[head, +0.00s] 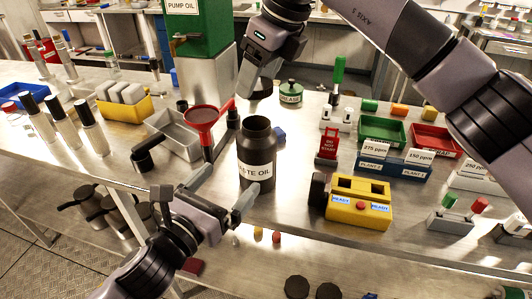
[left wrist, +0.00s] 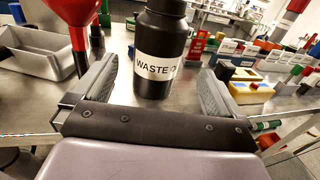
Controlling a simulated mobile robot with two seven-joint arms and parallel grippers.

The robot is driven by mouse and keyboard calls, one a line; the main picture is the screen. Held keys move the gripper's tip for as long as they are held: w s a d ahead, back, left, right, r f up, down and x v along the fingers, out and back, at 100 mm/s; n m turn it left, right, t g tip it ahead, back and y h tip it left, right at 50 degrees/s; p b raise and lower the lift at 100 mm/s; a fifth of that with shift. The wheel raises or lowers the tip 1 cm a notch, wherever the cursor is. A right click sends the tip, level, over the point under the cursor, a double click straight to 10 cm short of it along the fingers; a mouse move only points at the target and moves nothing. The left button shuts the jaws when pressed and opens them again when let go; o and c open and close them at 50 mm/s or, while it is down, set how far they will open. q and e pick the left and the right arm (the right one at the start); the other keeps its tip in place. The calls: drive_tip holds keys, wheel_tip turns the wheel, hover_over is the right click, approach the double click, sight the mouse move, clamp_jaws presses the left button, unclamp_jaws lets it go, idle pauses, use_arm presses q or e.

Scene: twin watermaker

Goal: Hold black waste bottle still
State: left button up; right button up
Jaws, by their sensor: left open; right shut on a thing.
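The black waste bottle (head: 257,147) stands upright on the steel bench, its wide mouth uncovered. Its white label reads WASTE OIL. My left gripper (head: 226,184) is open, low in front of the bottle. In the left wrist view the bottle (left wrist: 162,32) stands upright, centred between the spread fingers (left wrist: 158,80) and near their tips, with a gap on each side. My right gripper (head: 256,88) is above and behind the bottle, shut on a dark round cap-like thing (head: 263,89), partly hidden by the fingers.
A yellow device (head: 357,204) stands to the right. The bench's front edge is close.

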use_arm(q)
drive_tip(key=shift+w, duration=0.15)
use_arm(e)
drive_tip(key=shift+r, duration=0.1)
use_arm(q)
drive_tip(key=x, duration=1.2)
drive_tip(key=shift+r, duration=0.1)
drive_tip(key=c, duration=1.1)
drive_tip(key=shift+c, duration=0.2)
use_arm(e)
hover_over(254, 122)
drive_tip(key=d, duration=0.1)
drive_tip(key=shift+s+d+f, duration=0.1)
drive_tip(key=shift+s+f, duration=0.15)
drive_tip(key=shift+f, duration=1.05)
drive_tip(key=shift+s+f, duration=0.2)
drive_tip(key=shift+f, duration=1.05)
drive_tip(key=shift+f, duration=0.85)
